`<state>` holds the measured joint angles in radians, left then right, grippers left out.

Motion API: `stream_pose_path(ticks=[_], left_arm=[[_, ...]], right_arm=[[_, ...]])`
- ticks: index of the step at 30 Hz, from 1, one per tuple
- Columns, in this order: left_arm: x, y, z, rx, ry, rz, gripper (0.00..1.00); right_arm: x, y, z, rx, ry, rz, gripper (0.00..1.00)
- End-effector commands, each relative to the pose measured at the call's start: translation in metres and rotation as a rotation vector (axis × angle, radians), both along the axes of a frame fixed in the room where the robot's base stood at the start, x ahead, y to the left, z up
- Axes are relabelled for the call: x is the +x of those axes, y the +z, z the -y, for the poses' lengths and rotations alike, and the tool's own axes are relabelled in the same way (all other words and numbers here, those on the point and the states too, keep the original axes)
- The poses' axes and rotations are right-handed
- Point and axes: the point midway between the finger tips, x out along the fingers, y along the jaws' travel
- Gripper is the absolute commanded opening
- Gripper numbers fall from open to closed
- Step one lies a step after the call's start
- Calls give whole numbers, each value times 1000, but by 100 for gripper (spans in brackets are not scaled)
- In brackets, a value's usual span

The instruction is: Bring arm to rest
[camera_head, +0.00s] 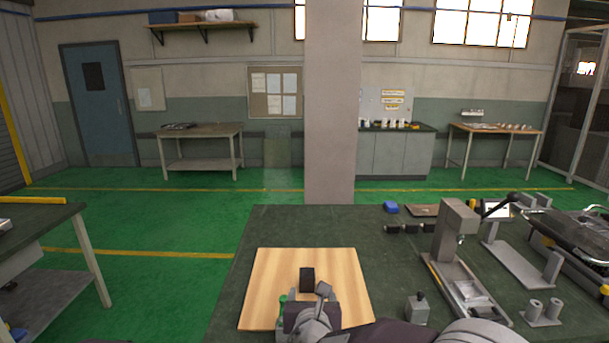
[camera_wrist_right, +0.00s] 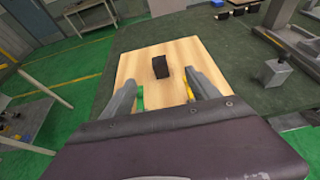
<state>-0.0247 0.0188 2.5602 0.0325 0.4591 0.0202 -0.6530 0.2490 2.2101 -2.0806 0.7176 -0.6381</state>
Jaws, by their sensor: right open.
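My right gripper (camera_head: 305,296) is over the near part of a light wooden board (camera_head: 348,270) on the dark green workbench. In the right wrist view its two fingers (camera_wrist_right: 163,90) are spread apart with nothing between their tips. A small black block (camera_head: 307,275) stands on the board just beyond the fingers, and it also shows in the right wrist view (camera_wrist_right: 161,67). A green piece and a yellow piece show beside the fingers in the wrist view; my gripper partly hides them. My left gripper is in neither view.
A grey press-like fixture (camera_head: 452,240) stands on the bench to the right. A small grey box with a knob (camera_head: 416,308) stands nearer, right of the board. Several black blocks and a blue item (camera_head: 391,207) lie at the back. The bench left of the board is clear.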

Motion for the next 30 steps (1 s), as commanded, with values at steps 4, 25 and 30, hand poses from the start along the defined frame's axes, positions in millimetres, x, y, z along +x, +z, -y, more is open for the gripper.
stream_pose_path(ticks=[4, 25, 30], left_arm=[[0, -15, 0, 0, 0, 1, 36], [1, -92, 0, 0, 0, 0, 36], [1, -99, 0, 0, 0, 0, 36]], right_arm=[[11, -8, 32, 9, -70, 13, 70], [-137, -187, 260, 809, -1325, -216, 70], [-202, -233, 233, 1285, -1853, -199, 70]])
